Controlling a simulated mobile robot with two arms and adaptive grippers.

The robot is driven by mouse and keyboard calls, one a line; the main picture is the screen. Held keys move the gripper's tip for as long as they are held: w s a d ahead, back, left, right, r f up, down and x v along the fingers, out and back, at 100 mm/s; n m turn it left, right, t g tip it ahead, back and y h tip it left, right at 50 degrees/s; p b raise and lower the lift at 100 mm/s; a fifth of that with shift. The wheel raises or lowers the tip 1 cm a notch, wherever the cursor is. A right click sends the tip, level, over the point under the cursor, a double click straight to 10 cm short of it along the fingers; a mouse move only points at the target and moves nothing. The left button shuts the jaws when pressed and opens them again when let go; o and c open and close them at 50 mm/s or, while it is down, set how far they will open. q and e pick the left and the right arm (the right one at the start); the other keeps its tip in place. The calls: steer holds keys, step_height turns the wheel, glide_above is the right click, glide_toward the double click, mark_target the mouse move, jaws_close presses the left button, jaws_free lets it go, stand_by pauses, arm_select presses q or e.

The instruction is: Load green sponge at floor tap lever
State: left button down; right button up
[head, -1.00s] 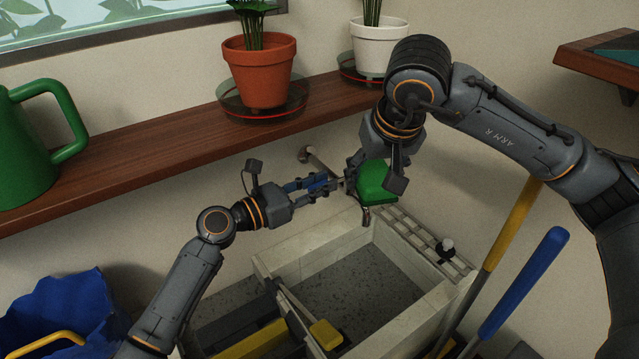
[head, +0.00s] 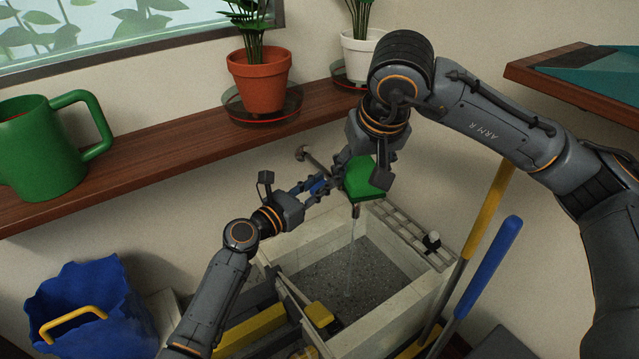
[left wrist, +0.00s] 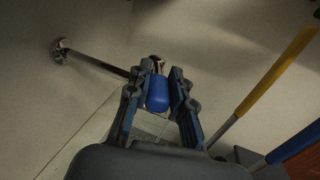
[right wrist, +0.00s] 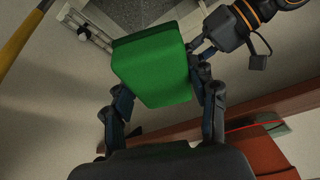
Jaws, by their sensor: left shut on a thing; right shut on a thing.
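The green sponge (head: 368,179) is held by my right gripper (head: 350,168) at the wall tap, above the stone basin (head: 300,250). It fills the middle of the right wrist view (right wrist: 152,68), between the fingers. My left gripper (head: 316,188) is shut on the blue tap lever (head: 319,186), which also shows between its fingers in the left wrist view (left wrist: 158,93). The metal tap pipe (left wrist: 95,62) comes out of the wall. A thin water stream (head: 351,240) falls from below the sponge into the basin. The sponge and arm partly hide the spout.
A shelf (head: 160,140) above carries a green mug (head: 40,150), a terracotta pot (head: 260,82) and a white pot (head: 362,58). A blue bucket (head: 85,300) stands at lower left. Yellow (head: 487,210) and blue (head: 490,265) handles lean at the basin's right.

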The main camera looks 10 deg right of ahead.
arm_select(q)
steer(key=shift+s+t+p, duration=0.1)
steer(key=shift+t+p, duration=0.2)
steer(key=shift+p, duration=0.15)
steer(key=c, duration=1.2)
jaws_free()
steer(key=shift+o, duration=0.2)
steer(key=v, duration=1.2)
steer(key=shift+r, duration=0.2)
steer(key=shift+d, duration=0.1)
